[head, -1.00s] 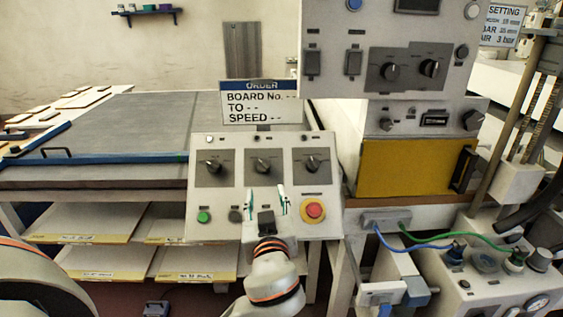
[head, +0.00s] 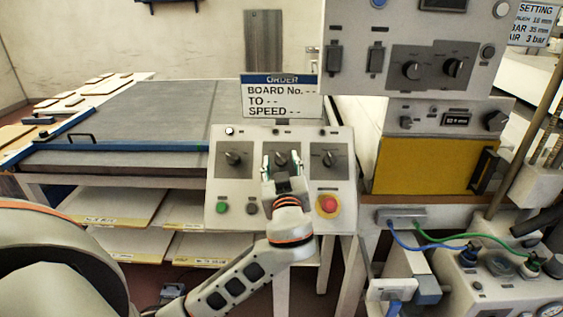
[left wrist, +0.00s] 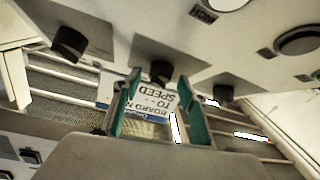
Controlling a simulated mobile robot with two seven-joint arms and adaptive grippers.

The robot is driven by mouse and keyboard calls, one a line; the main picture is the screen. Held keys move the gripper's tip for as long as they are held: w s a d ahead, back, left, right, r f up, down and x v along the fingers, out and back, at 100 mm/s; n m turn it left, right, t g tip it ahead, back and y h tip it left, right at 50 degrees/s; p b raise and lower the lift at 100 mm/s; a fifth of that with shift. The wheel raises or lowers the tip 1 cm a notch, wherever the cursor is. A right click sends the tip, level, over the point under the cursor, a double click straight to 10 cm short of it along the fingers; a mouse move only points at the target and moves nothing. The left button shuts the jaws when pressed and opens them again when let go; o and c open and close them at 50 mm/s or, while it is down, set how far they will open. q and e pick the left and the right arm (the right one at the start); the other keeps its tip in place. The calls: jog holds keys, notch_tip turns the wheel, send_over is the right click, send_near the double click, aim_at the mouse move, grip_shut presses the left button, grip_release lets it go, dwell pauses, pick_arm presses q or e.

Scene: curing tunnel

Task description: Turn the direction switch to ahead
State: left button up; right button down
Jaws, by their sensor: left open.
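The white control panel (head: 222,186) carries three black rotary knobs in a row: a left knob (head: 233,158), a middle knob and a right knob (head: 330,158). Their labels are too small to read, so I cannot tell which is the direction switch. My left gripper (head: 281,164) is open in front of the middle knob and partly hides it in the head view. In the left wrist view, the green fingers of the left gripper (left wrist: 158,78) stand apart, with the middle knob (left wrist: 160,71) showing between their tips. I cannot tell whether they touch it. My right gripper is out of view.
A red stop button (head: 328,204) and a green button (head: 222,208) sit low on the panel. An order sign (head: 281,98) stands behind it, with blank entries. A yellow-fronted unit (head: 420,166) is to the right, and a grey belt table (head: 140,120) to the left.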

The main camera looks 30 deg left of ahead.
pick_arm(q)
jog(key=c, duration=1.1)
